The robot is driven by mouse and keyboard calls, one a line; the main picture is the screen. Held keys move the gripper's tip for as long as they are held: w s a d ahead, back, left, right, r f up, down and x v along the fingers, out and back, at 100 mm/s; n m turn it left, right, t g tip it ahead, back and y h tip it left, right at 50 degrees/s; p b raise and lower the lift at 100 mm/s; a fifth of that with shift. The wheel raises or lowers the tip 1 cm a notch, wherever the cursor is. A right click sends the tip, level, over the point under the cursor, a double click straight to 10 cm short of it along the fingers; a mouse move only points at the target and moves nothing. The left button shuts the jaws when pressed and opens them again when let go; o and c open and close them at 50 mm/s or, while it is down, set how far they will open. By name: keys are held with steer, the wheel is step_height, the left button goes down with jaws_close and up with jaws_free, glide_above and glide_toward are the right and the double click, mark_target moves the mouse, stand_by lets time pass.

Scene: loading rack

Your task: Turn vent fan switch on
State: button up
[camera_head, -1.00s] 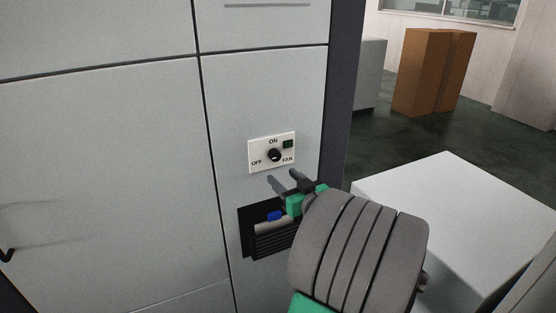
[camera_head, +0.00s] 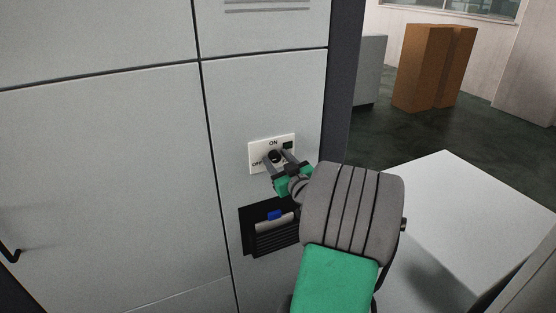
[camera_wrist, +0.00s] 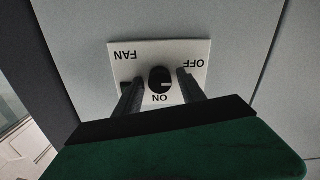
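The vent fan switch is a white plate (camera_head: 256,148) on the grey wall panel, with a round black knob (camera_head: 274,156) and the labels ON, OFF and FAN. In the wrist view the plate (camera_wrist: 200,50) appears upside down, with the knob (camera_wrist: 160,79) between my fingers. My gripper (camera_head: 278,158) is at the plate, its two fingers open on either side of the knob. The wrist view also shows my gripper (camera_wrist: 158,85) with gaps between fingers and knob. The knob's pale mark points to the side labelled OFF. A small dark green square (camera_head: 288,145) sits at the plate's upper right.
A black recessed slot (camera_head: 250,232) with a blue-ended item is below the plate. A white box-like surface (camera_head: 450,195) stands at right. Brown cabinets (camera_head: 425,68) stand farther back on dark floor. A dark hook-shaped handle (camera_head: 10,252) is at far left.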

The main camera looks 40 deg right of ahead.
jaws_close()
steer(key=shift+m+b, duration=0.3)
steer(key=shift+m, duration=0.1)
steer(key=m+b, duration=0.1)
steer(key=m, duration=0.1)
steer(key=shift+f+m, duration=0.1)
steer(key=shift+m, duration=0.3)
steer(key=m+b, duration=0.1)
steer(key=m, duration=0.9)
steer(key=m+p, duration=0.2)
steer(key=m, duration=0.2)
steer(key=shift+m, duration=0.3)
stand_by(0.4)
steer(key=shift+o, duration=0.7)
jaws_free()
